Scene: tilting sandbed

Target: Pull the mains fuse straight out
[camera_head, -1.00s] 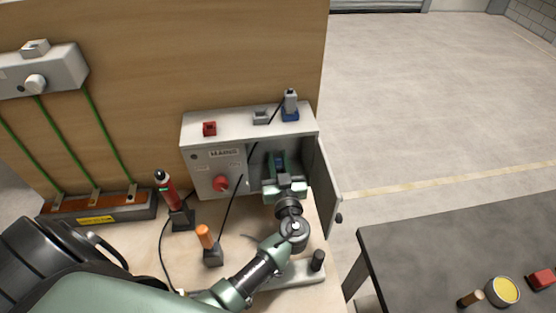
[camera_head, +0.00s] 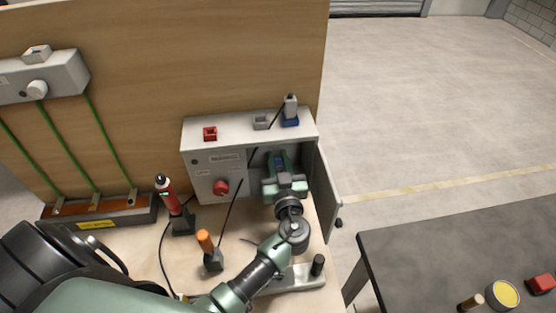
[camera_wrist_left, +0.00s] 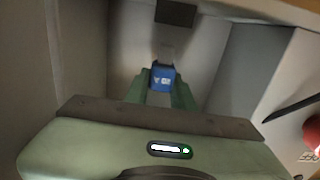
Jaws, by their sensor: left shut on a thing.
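The grey mains box (camera_head: 222,187) stands against the wooden board, with a red knob (camera_head: 221,187) on its front and its right compartment open. My left gripper (camera_head: 279,163) reaches into that compartment. In the left wrist view its green fingers (camera_wrist_left: 161,88) are shut on a blue fuse (camera_wrist_left: 162,76) with a pale mark. A dark block (camera_wrist_left: 175,12) lies beyond it on the compartment's back wall. Whether the fuse still touches a holder cannot be told. My right gripper is not in view.
The box door (camera_head: 326,184) hangs open at the right, close to my wrist. A red tester (camera_head: 168,194) and an orange-handled tool (camera_head: 205,241) stand left of my arm. A thin black cable runs past the box front. A dark table (camera_head: 440,245) is at the right.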

